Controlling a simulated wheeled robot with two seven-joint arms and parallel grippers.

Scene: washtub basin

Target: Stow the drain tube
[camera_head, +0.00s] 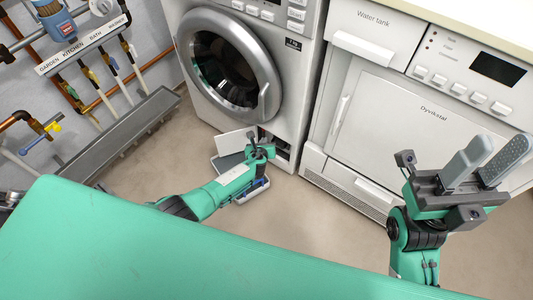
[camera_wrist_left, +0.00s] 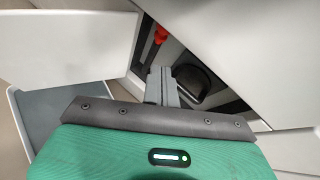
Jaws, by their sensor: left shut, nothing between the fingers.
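My left gripper (camera_head: 264,146) is low at the washing machine's bottom corner, in front of the open service compartment. In the left wrist view its fingers (camera_wrist_left: 161,76) are closed together with nothing between them, and they point into the opening. A red-orange piece (camera_wrist_left: 160,34) shows just beyond the fingertips; it may be part of the drain tube, but I cannot tell. A dark rounded cap (camera_wrist_left: 193,82) sits inside the compartment, right of the fingers. No clear length of tube shows. My right gripper (camera_head: 497,150) is raised at the right, fingers apart and empty.
The white flap (camera_head: 236,140) hangs open left of the compartment. A shallow tray (camera_head: 226,163) lies on the floor below it, partly hidden by my left arm. The washing machine (camera_head: 290,95) and dryer (camera_head: 380,115) stand behind. Pipes and a grey trough (camera_head: 120,135) are at left.

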